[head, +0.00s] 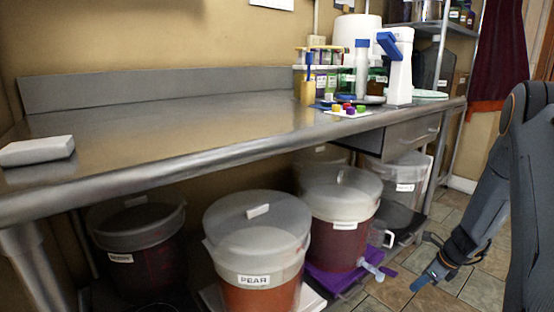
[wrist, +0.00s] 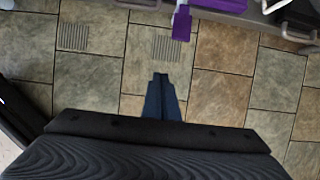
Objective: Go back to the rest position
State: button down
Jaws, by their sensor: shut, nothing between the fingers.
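My gripper (head: 424,281) hangs low over the floor tiles at the right of the head view, in front of the shelf under the steel table. Its blue fingers also show in the wrist view (wrist: 160,82), pointing at the tiled floor. The fingers are together with nothing between them. My dark arm stands at the right edge of the head view. The gripper is apart from the buckets and from the purple mat (head: 340,280).
A steel table (head: 200,135) spans the left and middle. Under it stand the PEAR bucket (head: 257,240), a dark red bucket (head: 338,225) with a tap, and another dark bucket (head: 140,245). A white pipette stand (head: 398,70) is on top. Floor tiles (wrist: 225,75) near my gripper are clear.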

jog(key=s+a+r+n+g, duration=0.1)
jog(key=s+a+r+n, duration=0.35)
jog(key=a, duration=0.75)
jog(key=s+a+r+n+g, duration=0.1)
jog(key=a+r+n, duration=0.6)
jog(key=a, duration=0.4)
jog(key=s+a+r+n+g, duration=0.15)
jog(key=a+r+n, duration=0.4)
jog(key=a, duration=0.65)
jog(key=s+a+r+n+h, duration=0.1)
jog(key=s+a+r+n, duration=0.25)
jog(key=s+n, duration=0.4)
jog(key=s+a+r+n, duration=0.3)
jog(key=s+a+n, duration=0.2)
jog(key=s, duration=0.6)
jog(key=s+a+r+n+h, duration=0.1)
jog(key=s+a+r+n, duration=0.25)
jog(key=s+n, duration=0.4)
jog(key=s+d+r+m+p, duration=0.1)
jog(key=d+r+m+p, duration=0.3)
jog(key=d+r+p, duration=0.6)
jog(key=s+d+r+m+p, duration=0.1)
jog(key=d+r+m+p, duration=0.3)
jog(key=d+r+p, duration=0.6)
jog(key=shift+d+r+m+h+p, duration=0.35)
jog(key=shift+r+p, duration=2.5)
jog(key=shift+p, duration=2.35)
jog(key=shift+s+a, duration=0.1)
